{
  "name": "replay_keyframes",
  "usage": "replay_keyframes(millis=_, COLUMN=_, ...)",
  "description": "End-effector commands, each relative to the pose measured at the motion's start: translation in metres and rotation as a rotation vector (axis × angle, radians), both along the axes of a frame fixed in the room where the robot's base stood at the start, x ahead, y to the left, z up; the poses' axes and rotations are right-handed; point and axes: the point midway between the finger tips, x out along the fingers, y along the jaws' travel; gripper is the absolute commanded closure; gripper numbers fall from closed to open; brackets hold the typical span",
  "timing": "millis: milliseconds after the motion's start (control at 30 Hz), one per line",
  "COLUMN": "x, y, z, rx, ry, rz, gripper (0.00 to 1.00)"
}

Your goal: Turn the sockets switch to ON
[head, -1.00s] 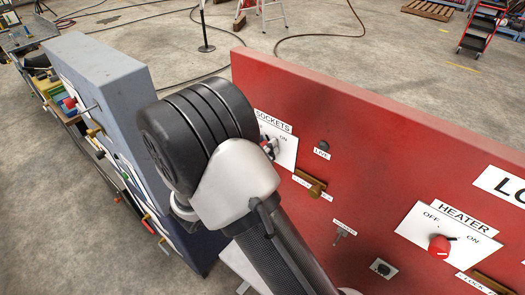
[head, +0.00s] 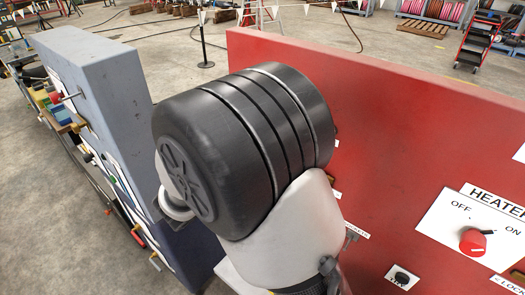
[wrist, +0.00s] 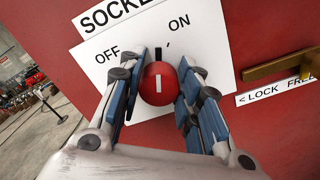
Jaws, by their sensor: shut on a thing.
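In the wrist view, the sockets switch is a round red knob (wrist: 158,84) with a white line on its face. It sits on a white plate (wrist: 215,50) marked SOCKETS, OFF and ON. The white line stands about upright in the picture. A short dark mark shows just above the knob, between OFF and ON and nearer ON. My gripper (wrist: 160,92) is shut on the knob, one blue-padded finger on each side. In the head view my arm hides the gripper, the knob and nearly all of its plate.
The red panel (head: 400,130) also carries a heater switch with a red knob (head: 472,242) at right. A brass-coloured latch (wrist: 280,66) sticks out right of the sockets plate, above a LOCK label. A blue-grey panel (head: 95,60) stands left of my arm.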

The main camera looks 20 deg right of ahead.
Motion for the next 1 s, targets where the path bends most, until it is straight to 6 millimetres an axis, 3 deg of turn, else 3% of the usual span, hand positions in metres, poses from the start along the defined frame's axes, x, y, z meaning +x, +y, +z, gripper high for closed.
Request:
replay_keyframes(millis=433, x=-0.0006, y=-0.0004, z=-0.0034, rx=0.165, ry=-0.224, rz=0.0, gripper=0.92)
replay_keyframes(millis=1000, x=-0.0008, y=-0.0006, z=-0.0011, rx=0.2, ry=-0.273, rz=0.0, gripper=0.92)
